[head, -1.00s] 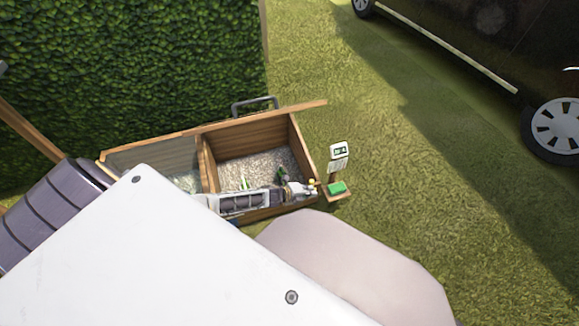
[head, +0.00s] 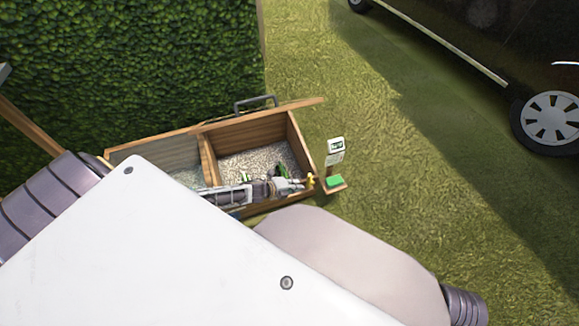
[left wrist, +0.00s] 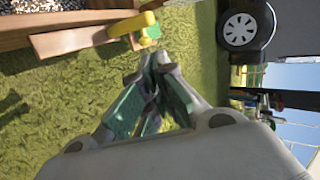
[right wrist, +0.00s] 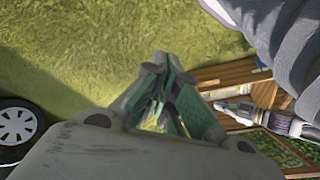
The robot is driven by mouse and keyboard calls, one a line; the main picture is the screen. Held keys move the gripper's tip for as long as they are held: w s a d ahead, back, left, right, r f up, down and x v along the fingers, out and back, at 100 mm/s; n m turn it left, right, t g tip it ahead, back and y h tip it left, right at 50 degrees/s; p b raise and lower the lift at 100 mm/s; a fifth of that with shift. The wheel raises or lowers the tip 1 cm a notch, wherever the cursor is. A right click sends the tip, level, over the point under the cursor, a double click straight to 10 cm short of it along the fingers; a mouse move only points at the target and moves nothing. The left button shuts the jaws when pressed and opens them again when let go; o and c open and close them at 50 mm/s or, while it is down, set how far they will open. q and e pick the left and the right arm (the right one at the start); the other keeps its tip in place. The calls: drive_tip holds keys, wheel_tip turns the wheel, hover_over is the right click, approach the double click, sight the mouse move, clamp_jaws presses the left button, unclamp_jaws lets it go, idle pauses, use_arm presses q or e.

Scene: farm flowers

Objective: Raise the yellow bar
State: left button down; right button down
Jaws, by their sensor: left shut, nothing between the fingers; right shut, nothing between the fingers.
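The yellow bar (left wrist: 128,28) shows in the left wrist view beside a wooden board, with a small yellow knob (left wrist: 145,41) at its end. In the head view it is a small yellow spot (head: 310,180) at the right front corner of the wooden box. My left gripper (left wrist: 157,56) is shut and empty, its tips just short of the knob and apart from the bar in that picture. In the head view my left gripper (head: 302,184) lies along the box's front edge, close to the bar. My right gripper (right wrist: 160,62) is shut and empty over grass; the head view does not show it.
The wooden box (head: 205,158) has a gravel-filled compartment and a glazed one. A small sign (head: 336,145) and a green block (head: 334,181) stand right of it. A hedge (head: 130,70) is behind. A dark car (head: 480,60) stands far right, with open grass between.

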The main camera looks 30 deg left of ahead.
use_arm(q)
drive_tip(key=shift+r+p+v, duration=0.2)
drive_tip(key=shift+p+v, duration=0.25)
drive_tip(key=shift+v, duration=0.7)
drive_tip(key=shift+r+p+v, duration=0.2)
drive_tip(key=shift+p+v, duration=0.2)
drive_tip(key=shift+v, duration=0.75)
use_arm(e)
drive_tip(key=shift+d+f+g, duration=0.15)
drive_tip(key=shift+f, duration=0.4)
drive_tip(key=shift+d+f+g, duration=0.15)
drive_tip(key=shift+f, duration=0.4)
use_arm(q)
drive_tip(key=shift+w+d, duration=0.1)
drive_tip(key=shift+w, duration=0.1)
